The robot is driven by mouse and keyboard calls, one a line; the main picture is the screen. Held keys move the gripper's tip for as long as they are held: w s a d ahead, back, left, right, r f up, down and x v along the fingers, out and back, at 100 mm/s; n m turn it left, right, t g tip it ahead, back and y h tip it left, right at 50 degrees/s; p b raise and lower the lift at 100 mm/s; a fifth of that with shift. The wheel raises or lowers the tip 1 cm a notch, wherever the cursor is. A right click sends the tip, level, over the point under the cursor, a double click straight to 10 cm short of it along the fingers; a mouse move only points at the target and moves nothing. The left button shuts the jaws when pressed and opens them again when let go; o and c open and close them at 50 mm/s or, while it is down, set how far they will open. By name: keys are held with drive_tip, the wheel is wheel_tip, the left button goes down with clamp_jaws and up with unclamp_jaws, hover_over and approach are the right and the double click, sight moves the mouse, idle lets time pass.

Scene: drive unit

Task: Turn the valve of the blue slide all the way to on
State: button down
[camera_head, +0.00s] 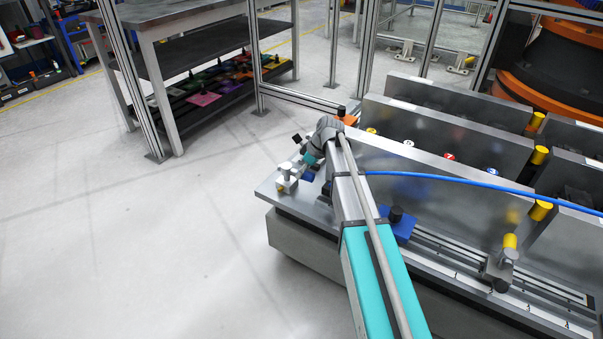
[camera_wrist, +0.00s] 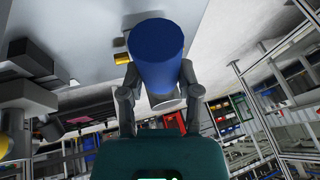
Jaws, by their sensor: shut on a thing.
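In the wrist view, a blue cylindrical knob (camera_wrist: 157,50) stands between the two grey fingers of my gripper (camera_wrist: 155,72), one finger on each side. My gripper is shut on this knob. In the head view my gripper (camera_head: 312,158) is at the left end of the metal bench, low over small fittings. A small blue part (camera_head: 308,176) shows just below it; the knob itself is mostly hidden there by my gripper. A blue block with a black knob (camera_head: 404,230) sits on the bench to the right of my arm. I cannot read the valve's on or off position.
A metal fitting with a pale cap (camera_head: 287,176) stands left of my gripper. Upright metal plates (camera_head: 440,185) rise close on the right, with yellow cylinders along them. A blue hose (camera_head: 450,180) crosses beside my arm. The floor (camera_head: 150,220) at left is clear.

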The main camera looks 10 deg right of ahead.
drive_tip(key=shift+c, duration=2.4)
unclamp_jaws()
drive_tip(key=shift+w+d, duration=0.1)
drive_tip(key=shift+d, duration=0.1)
drive_tip(key=shift+o, duration=0.9)
drive_tip(key=shift+a, duration=0.1)
drive_tip(key=shift+r, duration=0.1)
